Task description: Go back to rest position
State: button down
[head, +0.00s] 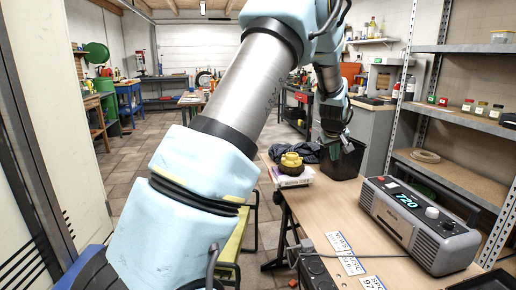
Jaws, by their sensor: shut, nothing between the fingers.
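My arm crosses the middle of the head view from lower left to upper right, then bends down to my gripper (346,146). The gripper is small and dark in this view. It is shut and empty, at the dark bin (343,162) at the far end of the wooden workbench (330,205). I cannot tell whether the fingertips are over the bin's opening or in front of it.
A yellow object (291,161) sits on a box (291,177) beside the bin. A grey radio (418,222) and licence plates (345,254) lie on the workbench. Metal shelves (460,180) stand right, a pale cabinet (50,110) left. Tiled floor (140,165) is clear behind my arm.

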jog(key=s+a+g+y, duration=0.1)
jog(key=s+a, duration=0.3)
jog(key=a, duration=0.4)
jog(key=s+a+m+g, duration=0.1)
jog(key=s+a, duration=0.3)
jog(key=a, duration=0.3)
jog(key=s+a+y, duration=0.1)
jog(key=s+a, duration=0.3)
jog(key=a, duration=0.4)
jog(key=s+a+g, duration=0.1)
jog(key=s+a, duration=0.4)
jog(key=s, duration=0.3)
jog(key=s+a+m+g+y+p, duration=0.1)
jog(key=s+a, duration=0.5)
jog(key=s, duration=0.1)
jog(key=shift+s+f+g+p, duration=0.3)
jog(key=shift+s, duration=0.1)
